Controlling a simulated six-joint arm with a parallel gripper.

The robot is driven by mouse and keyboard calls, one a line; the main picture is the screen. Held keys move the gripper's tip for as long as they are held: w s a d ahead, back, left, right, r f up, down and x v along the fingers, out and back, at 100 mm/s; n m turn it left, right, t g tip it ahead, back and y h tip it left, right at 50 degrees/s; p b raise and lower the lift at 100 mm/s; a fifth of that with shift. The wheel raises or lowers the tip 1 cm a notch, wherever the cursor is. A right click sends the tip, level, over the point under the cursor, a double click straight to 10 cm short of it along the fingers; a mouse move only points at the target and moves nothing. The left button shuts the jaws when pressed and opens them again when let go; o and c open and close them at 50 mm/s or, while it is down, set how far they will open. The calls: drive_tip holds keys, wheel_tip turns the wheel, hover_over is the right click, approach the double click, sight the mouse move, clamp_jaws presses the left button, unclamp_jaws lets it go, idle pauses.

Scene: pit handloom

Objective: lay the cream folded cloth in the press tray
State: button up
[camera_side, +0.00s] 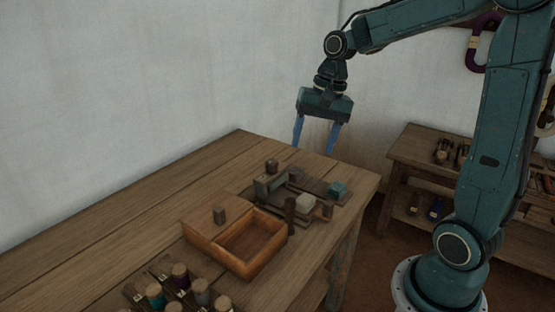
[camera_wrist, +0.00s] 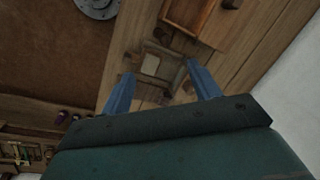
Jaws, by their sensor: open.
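A small pale cream block (camera_side: 306,202), which looks like the folded cloth, sits among dark wooden pieces near the table's right end. In the wrist view a pale patch (camera_wrist: 150,65) shows inside a dark frame between my fingers. An open wooden tray (camera_side: 250,241) with an empty-looking recess stands left of it in the side view; its wall shows at the top of the wrist view (camera_wrist: 190,14). I cannot tell for sure that it is the press tray. My gripper (camera_side: 315,146) is open and empty, pointing down, well above the table's far right corner.
A teal block (camera_side: 337,190) and a dull maroon block (camera_side: 296,174) lie near the cream one. Dark posts (camera_side: 290,212) stand close by. Several thread spools (camera_side: 180,275) are at the front. The table's left is clear.

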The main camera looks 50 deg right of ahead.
drive_tip(key=s+a+r+n+t+h, duration=0.1)
drive_tip(key=s+a+n, duration=0.3)
drive_tip(key=s, duration=0.4)
drive_tip(key=s+a+r+n+t, duration=0.2)
drive_tip(key=s+a+n+t, duration=0.1)
drive_tip(key=s+n, duration=0.3)
drive_tip(key=shift+s+a+r+h, duration=0.35)
drive_tip(key=shift+s+a+h, duration=0.05)
drive_tip(key=shift+s, duration=0.45)
